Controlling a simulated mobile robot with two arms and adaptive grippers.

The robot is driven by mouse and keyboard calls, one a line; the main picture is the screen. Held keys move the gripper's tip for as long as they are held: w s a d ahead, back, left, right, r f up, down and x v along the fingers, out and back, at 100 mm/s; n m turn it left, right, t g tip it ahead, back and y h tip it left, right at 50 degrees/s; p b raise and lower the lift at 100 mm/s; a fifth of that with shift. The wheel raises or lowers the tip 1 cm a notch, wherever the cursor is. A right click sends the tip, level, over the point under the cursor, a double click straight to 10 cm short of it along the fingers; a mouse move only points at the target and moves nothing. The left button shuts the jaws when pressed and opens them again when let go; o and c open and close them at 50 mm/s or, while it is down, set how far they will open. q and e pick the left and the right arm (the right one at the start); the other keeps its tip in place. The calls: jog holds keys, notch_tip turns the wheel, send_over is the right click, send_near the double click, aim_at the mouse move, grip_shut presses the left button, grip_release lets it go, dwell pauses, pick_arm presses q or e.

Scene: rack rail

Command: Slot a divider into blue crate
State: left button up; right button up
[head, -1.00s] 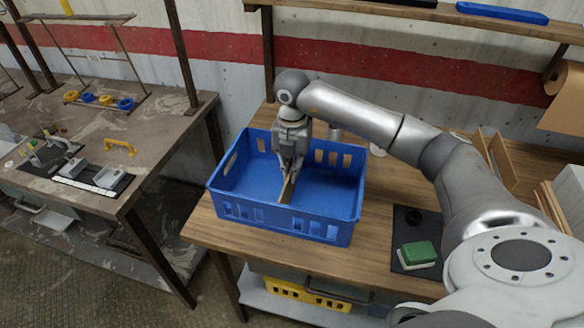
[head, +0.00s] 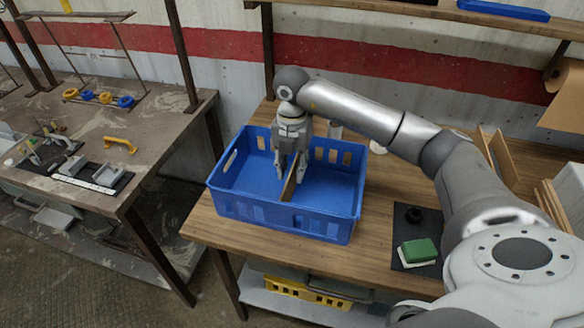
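The blue crate (head: 322,230) stands on the wooden workbench, with slotted openings in its walls. My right gripper (head: 291,172) points down into the crate above the divider's far end. Its two fingers are spread apart, one on each side of the divider. My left gripper is out of view.
A green-and-white block (head: 419,251) and a small dark round part lie on a black mat right of the crate. Brown boards (head: 499,158) stand at the right. A shelf (head: 430,10) runs above the bench. A separate grey table (head: 150,130) is at the left.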

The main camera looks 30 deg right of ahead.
notch_tip(320, 180, up, 11)
jog(key=shift+r, duration=0.2)
